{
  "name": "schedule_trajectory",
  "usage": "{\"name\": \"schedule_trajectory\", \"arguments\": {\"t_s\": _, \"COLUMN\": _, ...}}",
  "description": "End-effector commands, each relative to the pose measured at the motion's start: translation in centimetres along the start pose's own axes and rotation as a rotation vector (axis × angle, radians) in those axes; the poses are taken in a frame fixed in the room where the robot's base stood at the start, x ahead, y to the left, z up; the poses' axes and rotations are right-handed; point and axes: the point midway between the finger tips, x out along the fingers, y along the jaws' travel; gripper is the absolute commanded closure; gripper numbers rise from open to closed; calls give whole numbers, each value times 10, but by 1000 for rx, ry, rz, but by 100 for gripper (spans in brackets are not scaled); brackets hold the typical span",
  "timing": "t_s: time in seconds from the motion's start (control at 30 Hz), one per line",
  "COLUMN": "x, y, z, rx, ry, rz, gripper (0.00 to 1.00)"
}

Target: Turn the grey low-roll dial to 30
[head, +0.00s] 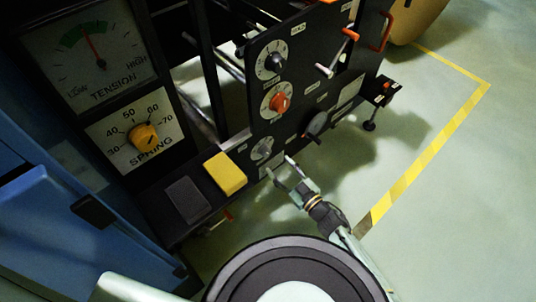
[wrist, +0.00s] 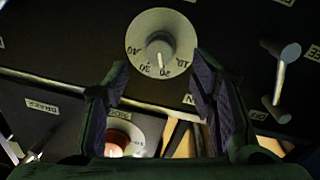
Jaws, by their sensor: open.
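The grey low-roll dial (head: 262,148) is low on the black machine panel in the head view. In the wrist view the dial (wrist: 160,42) is a round grey knob on a pale numbered plate, with marks 10, 20, 30 and 40 along its lower side. The knob's pale line appears to point near 20. My gripper (head: 280,168) is open just in front of the panel, close to the dial. In the wrist view its two fingers (wrist: 160,82) stand apart at the dial's lower left and lower right, with nothing visibly held.
An orange-knobbed dial (head: 280,102) and a black-and-white dial (head: 270,62) sit above on the panel. A dark lever (head: 316,125) sticks out to the right. A yellow block (head: 226,174) lies at left. Floor right of my arm is clear.

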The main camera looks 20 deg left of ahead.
Motion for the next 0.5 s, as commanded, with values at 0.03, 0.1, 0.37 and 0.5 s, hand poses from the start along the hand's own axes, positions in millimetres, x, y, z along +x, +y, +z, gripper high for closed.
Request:
{"name": "schedule_trajectory", "arguments": {"t_s": 0.03, "x": 12, "y": -2, "z": 0, "rx": 2, "ry": 1, "rz": -3, "gripper": 49}}
{"name": "schedule_trajectory", "arguments": {"t_s": 0.1, "x": 25, "y": -2, "z": 0, "rx": 2, "ry": 2, "rz": -3, "gripper": 49}}
{"name": "schedule_trajectory", "arguments": {"t_s": 0.37, "x": 61, "y": -1, "z": 0, "rx": 1, "ry": 0, "rz": -2, "gripper": 49}}
{"name": "schedule_trajectory", "arguments": {"t_s": 0.5, "x": 67, "y": 0, "z": 1, "rx": 1, "ry": -1, "rz": 0, "gripper": 49}}
